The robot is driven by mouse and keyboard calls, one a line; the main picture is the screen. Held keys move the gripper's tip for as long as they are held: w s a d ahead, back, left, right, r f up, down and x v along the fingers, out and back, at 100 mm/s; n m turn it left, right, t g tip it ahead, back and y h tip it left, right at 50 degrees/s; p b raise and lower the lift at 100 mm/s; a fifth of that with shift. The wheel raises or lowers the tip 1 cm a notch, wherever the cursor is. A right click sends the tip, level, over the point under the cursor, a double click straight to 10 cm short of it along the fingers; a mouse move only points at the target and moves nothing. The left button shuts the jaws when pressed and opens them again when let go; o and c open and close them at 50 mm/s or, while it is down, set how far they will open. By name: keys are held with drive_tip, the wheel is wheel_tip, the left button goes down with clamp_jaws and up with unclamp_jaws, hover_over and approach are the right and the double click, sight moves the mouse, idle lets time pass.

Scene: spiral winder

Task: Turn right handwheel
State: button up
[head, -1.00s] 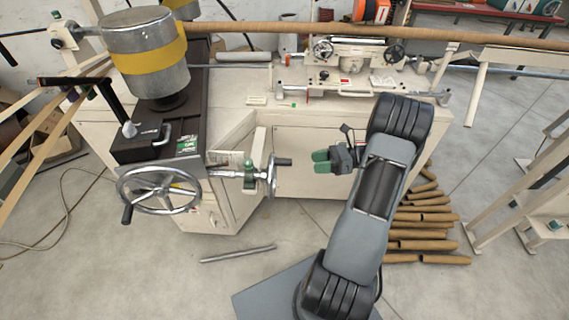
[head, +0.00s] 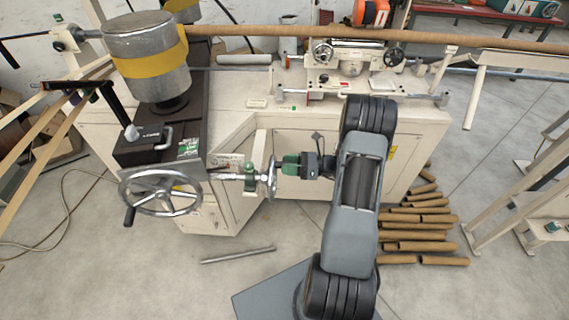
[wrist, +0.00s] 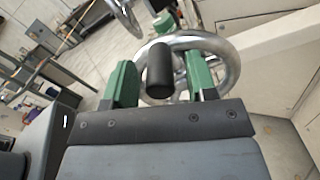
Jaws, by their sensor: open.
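The right handwheel (head: 272,180) is a chrome ring seen nearly edge-on in the head view, at the end of a horizontal shaft. In the wrist view its rim (wrist: 231,68) curves behind my fingers, and its black crank handle (wrist: 160,70) points towards the camera. My gripper (head: 287,164) has green fingers, which reach the wheel from the right. It is open, with one finger on each side of the handle. Small gaps show beside the handle in the wrist view. In the head view the handle is hidden by my fingers.
A larger left handwheel (head: 160,192) stands to the left. The beige machine cabinet (head: 305,180) is close behind my gripper. A metal rod (head: 238,255) lies on the floor in front. Several brown tubes (head: 420,235) lie on the floor to the right.

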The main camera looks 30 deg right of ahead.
drive_tip(key=shift+w+a, duration=0.35)
drive_tip(key=shift+a, duration=0.25)
clamp_jaws()
